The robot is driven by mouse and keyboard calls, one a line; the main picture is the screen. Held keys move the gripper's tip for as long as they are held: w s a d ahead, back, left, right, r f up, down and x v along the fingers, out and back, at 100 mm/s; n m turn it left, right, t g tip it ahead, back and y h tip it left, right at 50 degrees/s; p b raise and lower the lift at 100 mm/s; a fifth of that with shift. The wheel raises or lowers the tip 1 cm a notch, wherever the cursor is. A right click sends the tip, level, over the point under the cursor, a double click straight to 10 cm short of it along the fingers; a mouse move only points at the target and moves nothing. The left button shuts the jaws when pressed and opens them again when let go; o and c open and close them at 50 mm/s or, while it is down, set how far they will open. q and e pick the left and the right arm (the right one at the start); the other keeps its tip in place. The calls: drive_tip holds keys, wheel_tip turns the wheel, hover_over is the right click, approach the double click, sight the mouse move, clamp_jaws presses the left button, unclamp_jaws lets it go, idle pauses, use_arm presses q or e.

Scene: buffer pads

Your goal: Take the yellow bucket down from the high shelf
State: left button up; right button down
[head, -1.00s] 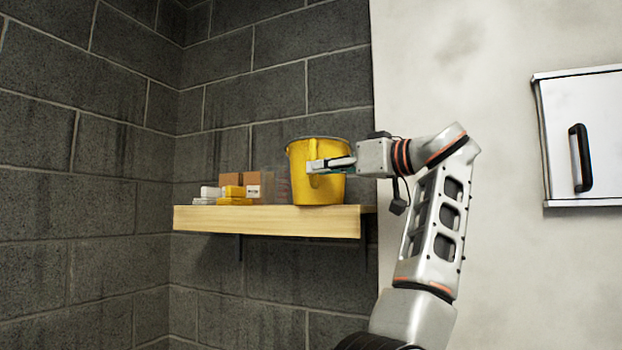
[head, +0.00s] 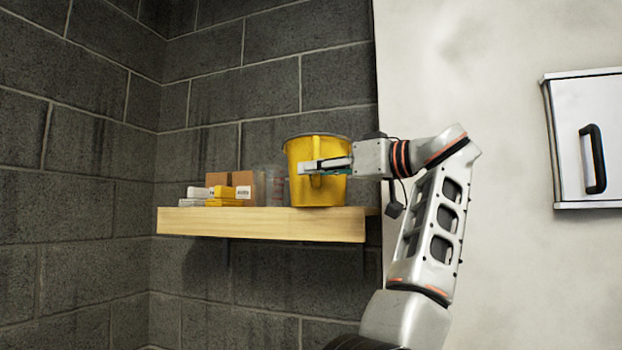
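The yellow bucket (head: 333,192) stands upright on the wooden high shelf (head: 260,224), near the shelf's right end. It has a grey rim and a vertical handle on its near side. The fingers cover part of the handle. I cannot tell whether they are closed on it.
Left of the bucket on the shelf are a clear container (head: 269,185), cardboard boxes (head: 217,180) and small yellow and white packs (head: 224,202). A grey block wall stands behind. A white cabinet (head: 590,140) hangs on the pale wall at right. Space below the shelf is clear.

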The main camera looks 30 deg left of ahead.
use_arm(q)
drive_tip(key=shift+a, duration=0.1)
clamp_jaws()
drive_tip(key=shift+r, duration=0.15)
idle(0.3)
